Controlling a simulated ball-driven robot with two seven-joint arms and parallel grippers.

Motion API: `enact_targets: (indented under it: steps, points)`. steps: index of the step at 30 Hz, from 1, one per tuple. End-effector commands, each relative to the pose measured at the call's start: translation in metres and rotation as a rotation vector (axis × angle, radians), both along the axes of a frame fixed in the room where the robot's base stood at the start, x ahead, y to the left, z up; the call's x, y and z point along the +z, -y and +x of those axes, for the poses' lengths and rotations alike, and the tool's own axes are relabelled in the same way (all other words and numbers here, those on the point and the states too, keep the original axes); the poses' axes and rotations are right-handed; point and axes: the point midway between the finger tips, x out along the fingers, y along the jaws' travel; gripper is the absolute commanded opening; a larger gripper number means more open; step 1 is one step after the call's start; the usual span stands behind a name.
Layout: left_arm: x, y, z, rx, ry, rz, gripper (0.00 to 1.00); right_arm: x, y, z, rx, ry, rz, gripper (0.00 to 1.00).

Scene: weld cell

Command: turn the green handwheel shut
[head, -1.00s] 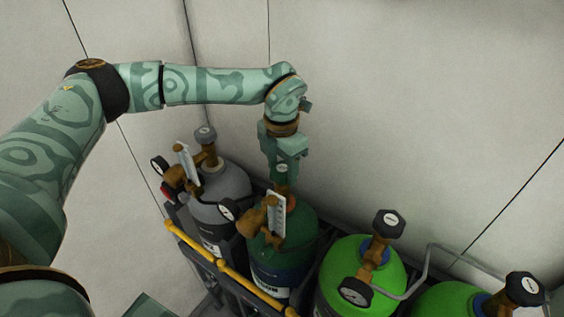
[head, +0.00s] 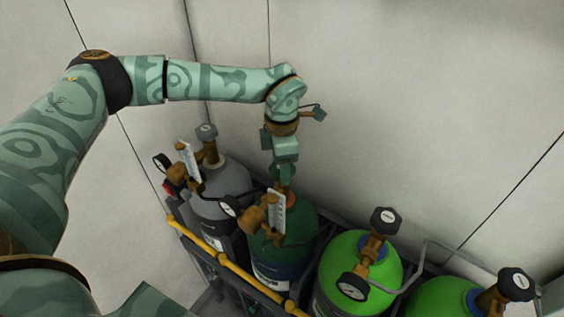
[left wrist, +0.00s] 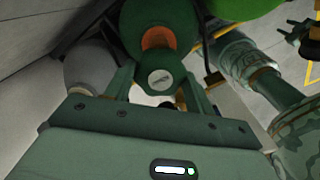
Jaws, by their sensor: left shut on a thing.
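The green handwheel (left wrist: 163,76) shows in the left wrist view, with a pale round label at its centre. It sits on top of the dark green cylinder (head: 297,232), above an orange-brown collar. My left gripper (head: 284,180) points down onto the valve from above. In the left wrist view its two fingers (left wrist: 160,90) stand on either side of the wheel, shut on it. In the head view the gripper hides the wheel.
A grey cylinder (head: 222,184) with gauges stands left of the dark green one. Bright green cylinders (head: 345,262) with black handwheels (head: 384,221) stand to the right. A regulator (head: 262,222) juts out in front. A yellow rail (head: 222,259) runs along the rack's front. Walls close in behind.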

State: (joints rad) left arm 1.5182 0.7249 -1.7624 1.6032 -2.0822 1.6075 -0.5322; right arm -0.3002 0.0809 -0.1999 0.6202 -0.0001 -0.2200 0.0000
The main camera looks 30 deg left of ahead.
Motion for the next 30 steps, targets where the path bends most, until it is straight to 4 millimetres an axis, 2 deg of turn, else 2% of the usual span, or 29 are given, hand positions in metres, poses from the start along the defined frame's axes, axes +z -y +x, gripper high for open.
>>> enact_targets:
  steps: [9, 10, 12, 23, 26, 30]
  points:
    - [0.003, 0.000, 0.003, -0.004, 0.010, -0.002, 0.31, 0.000, 0.000, 0.000, 0.000, 0.000, 0.000, 0.36]
    - [0.003, 0.000, 0.003, -0.004, 0.010, -0.002, 0.57, 0.000, 0.000, 0.000, 0.000, 0.000, 0.000, 0.36]
    - [0.003, 0.000, 0.002, -0.004, 0.009, -0.002, 0.76, 0.000, 0.000, 0.000, 0.000, 0.000, 0.000, 0.36]
    - [0.005, 0.000, 0.001, -0.002, 0.004, -0.001, 0.76, -0.001, 0.000, 0.000, 0.000, 0.000, 0.000, 0.36]
    - [0.018, 0.000, 0.002, -0.002, 0.008, -0.001, 0.76, -0.005, 0.000, 0.000, 0.000, 0.000, 0.000, 0.36]
    - [0.051, 0.000, 0.003, -0.002, 0.010, 0.000, 0.76, -0.014, 0.000, 0.000, 0.000, 0.000, 0.001, 0.36]
